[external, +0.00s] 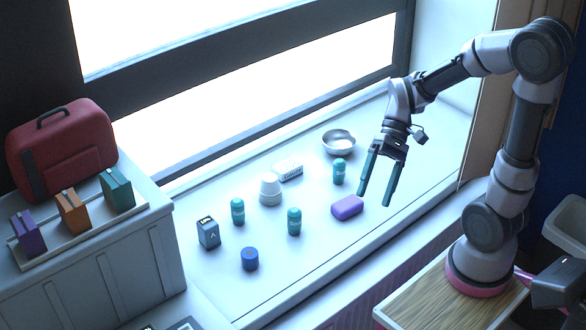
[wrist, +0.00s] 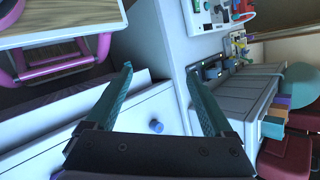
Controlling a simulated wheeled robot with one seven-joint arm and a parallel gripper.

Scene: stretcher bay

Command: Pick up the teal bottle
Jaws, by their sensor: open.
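Several small items stand on the pale window ledge (external: 330,240), among them three teal bottles, all upright. One teal bottle (external: 237,211) is at the left, one teal bottle (external: 294,221) is nearer the front edge, and one teal bottle (external: 339,171) is at the right, closest to my gripper. My gripper (external: 375,200) hangs above the right part of the ledge with its two teal fingers apart and nothing between them. It also shows open and empty in the wrist view (wrist: 159,68), where I cannot make out any teal bottle.
A purple soap-like block (external: 347,207) lies close to my fingers. A metal bowl (external: 339,142), white box (external: 288,170), white stacked cups (external: 270,189), dark box (external: 208,232) and blue cylinder (external: 250,258) share the ledge. A red case (external: 62,150) sits on the left cabinet.

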